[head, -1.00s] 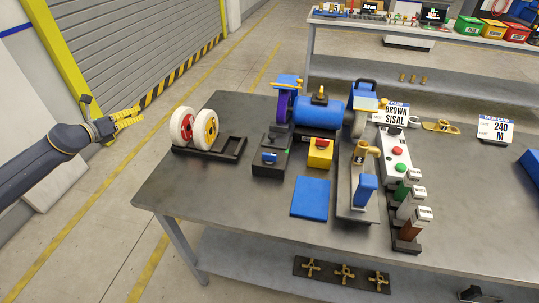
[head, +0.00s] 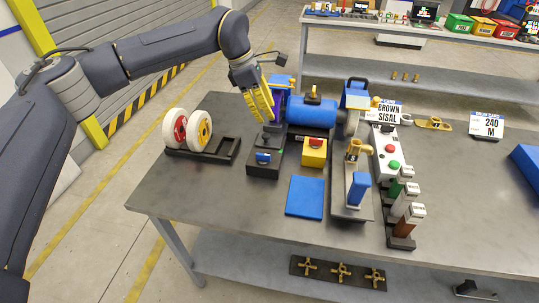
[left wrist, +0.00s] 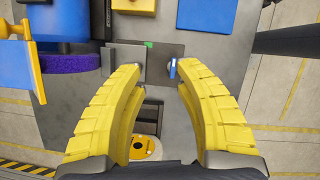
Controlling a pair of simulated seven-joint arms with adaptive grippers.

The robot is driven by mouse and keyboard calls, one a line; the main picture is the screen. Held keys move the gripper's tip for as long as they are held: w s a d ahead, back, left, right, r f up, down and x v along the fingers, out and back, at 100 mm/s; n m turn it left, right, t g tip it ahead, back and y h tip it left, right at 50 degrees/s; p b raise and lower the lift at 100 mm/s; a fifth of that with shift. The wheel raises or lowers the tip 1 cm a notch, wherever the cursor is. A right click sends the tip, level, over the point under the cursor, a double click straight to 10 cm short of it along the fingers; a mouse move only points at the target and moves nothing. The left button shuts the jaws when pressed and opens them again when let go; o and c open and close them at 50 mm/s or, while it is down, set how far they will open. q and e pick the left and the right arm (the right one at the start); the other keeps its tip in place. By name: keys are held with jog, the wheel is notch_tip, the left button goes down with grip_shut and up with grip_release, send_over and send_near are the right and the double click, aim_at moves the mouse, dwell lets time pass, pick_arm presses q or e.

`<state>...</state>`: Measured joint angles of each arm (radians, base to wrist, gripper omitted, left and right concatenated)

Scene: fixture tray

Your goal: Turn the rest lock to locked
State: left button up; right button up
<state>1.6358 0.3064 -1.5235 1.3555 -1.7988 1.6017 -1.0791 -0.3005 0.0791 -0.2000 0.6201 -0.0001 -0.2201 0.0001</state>
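A small blue lever (head: 263,157) sits on a low black block (head: 264,170) left of the yellow switch box; I take it for the rest lock, but no label is readable. In the left wrist view the blue lever (left wrist: 173,68) shows near the right fingertip, with a small green mark (left wrist: 149,44) on the grey plate beside it. My left gripper (head: 259,106) is open and empty, above and behind the block, in front of the grinder's purple wheel (head: 277,108). Its spread yellow fingers (left wrist: 160,70) show in the left wrist view. My right gripper is not in view.
The blue grinder motor (head: 311,112) stands behind. A yellow box (head: 314,155) with a red knob is close on the right, a blue mat (head: 305,196) in front. Two wheels on a black rack (head: 222,149) stand left. The table's front left (head: 190,190) is clear.

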aim_at(263, 154)
pick_arm(q)
jog(key=f+y, duration=0.1)
jog(key=f, duration=0.4)
jog(key=s+f+m+y, duration=0.1)
jog(key=f, duration=0.4)
jog(key=s+a+f+m+y, duration=0.1)
jog(key=f+y, duration=0.1)
jog(key=f, duration=0.3)
jog(key=shift+f, duration=0.25)
jog(key=shift+o, duration=0.2)
grip_shut()
